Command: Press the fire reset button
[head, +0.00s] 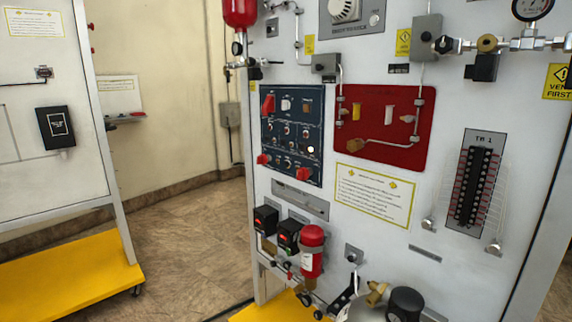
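The blue control panel (292,176) is on the left part of the white trainer board. It carries several small switches and knobs, red guarded switches such as the top left one (267,105), and a bright white round spot (310,149) near its right edge. The labels are too small to read, so I cannot tell which control is the fire reset button. My gripper is not in view.
A red panel (408,137) with fittings is right of the blue panel. Below are two black boxes (265,219), a red cylinder (312,250) and a brass valve (377,292). Another board (40,185) on a yellow base (70,284) stands left, with open floor (195,240) between.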

